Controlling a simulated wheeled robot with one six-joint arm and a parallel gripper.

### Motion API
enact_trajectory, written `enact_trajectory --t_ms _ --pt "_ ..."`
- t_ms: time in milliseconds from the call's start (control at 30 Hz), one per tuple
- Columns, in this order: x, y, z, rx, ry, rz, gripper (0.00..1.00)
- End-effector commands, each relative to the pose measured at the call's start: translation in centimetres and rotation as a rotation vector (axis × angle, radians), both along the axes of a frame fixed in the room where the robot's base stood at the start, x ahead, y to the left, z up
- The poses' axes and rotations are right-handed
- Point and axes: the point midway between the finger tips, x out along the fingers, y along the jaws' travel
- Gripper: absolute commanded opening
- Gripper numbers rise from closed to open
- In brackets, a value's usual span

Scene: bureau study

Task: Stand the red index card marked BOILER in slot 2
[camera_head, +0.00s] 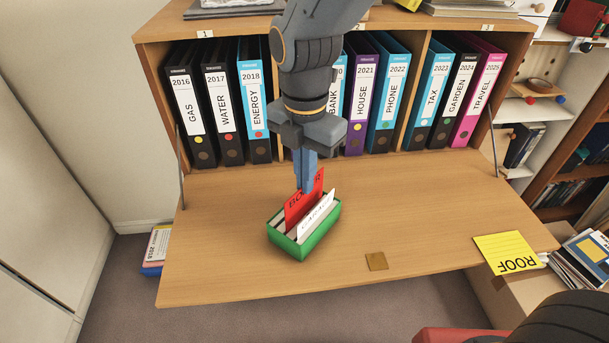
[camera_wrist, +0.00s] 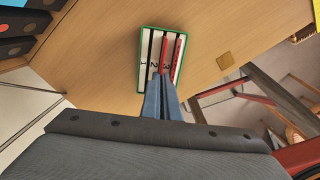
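The red card (camera_head: 296,208) stands in a small green box (camera_head: 292,247) on the desk flap. Its lettering is partly covered by my blue fingers; the visible letters fit BOILER. My gripper (camera_head: 306,186) points down from above, its narrow fingers close together at the card's upper edge, apparently shut on it. The card's lower part is hidden in the box. A white card (camera_head: 318,216) with partly readable lettering stands in front of it. In the wrist view, the green box (camera_wrist: 141,80) shows pale dividers and red edges beyond my fingertips (camera_wrist: 161,80).
Behind stand binders (camera_head: 255,105) in shelf compartments labelled 1, 2 and 3. A small brass-coloured plate (camera_head: 376,261) is near the front edge. The flap is clear left and right of the box.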

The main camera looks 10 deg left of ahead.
Motion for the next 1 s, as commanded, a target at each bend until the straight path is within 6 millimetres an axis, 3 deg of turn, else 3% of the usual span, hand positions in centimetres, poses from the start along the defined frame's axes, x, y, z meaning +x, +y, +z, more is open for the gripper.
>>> enact_trajectory --t_ms 1000 --pt "0.0 0.0 -1.4 -0.001 0.001 0.0 0.0"
